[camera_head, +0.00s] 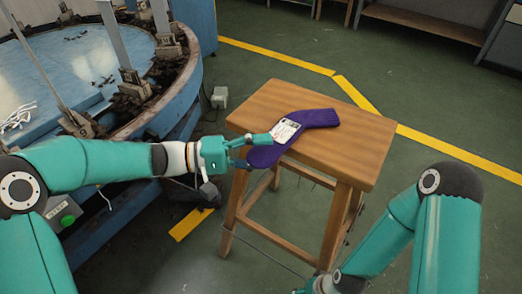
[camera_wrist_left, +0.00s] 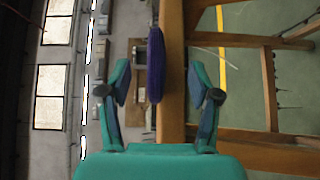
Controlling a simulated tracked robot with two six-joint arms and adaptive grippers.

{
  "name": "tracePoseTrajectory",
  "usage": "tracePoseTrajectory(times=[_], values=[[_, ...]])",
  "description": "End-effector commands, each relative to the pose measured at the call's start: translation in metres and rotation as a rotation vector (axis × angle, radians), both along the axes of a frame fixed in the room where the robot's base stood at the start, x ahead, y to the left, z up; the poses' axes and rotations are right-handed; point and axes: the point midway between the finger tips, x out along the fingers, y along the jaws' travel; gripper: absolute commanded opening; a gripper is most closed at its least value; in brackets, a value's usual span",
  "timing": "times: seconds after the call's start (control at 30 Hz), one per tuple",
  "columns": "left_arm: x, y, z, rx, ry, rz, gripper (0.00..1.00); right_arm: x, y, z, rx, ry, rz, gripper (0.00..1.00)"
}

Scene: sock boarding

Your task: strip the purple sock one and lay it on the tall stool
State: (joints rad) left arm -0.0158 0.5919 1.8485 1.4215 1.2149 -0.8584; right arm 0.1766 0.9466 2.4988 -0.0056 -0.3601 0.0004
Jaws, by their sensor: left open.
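The purple sock one (camera_head: 318,118) lies flat on the wooden top of the tall stool (camera_head: 355,150), bent at an angle. A white printed label rests on its middle. My left gripper (camera_head: 262,150) is at the stool's near left edge, beside the sock's near end. Its jaws are open. In the left wrist view the sock (camera_wrist_left: 155,65) shows edge-on against the stool top (camera_wrist_left: 172,110), between the spread fingers of the left gripper (camera_wrist_left: 158,84). The fingers look clear of the sock. My right arm comes in at lower right; its fingers are outside the picture.
A round blue machine table (camera_head: 55,65) with dark clamps and upright boards stands at the left. A grey box (camera_head: 220,97) is on the floor between it and the stool. Yellow lines (camera_head: 275,54) cross the green floor. The floor right of the stool is clear.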

Motion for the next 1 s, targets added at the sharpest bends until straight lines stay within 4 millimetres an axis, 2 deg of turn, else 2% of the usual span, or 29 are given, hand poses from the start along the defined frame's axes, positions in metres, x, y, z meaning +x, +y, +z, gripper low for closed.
tracePoseTrajectory(times=[1.0], values=[[-0.008,0.076,0.001,0.000,-0.001,0.001,0.62,0.000,0.000,-0.007,0.000,0.000,0.000,0.50]])
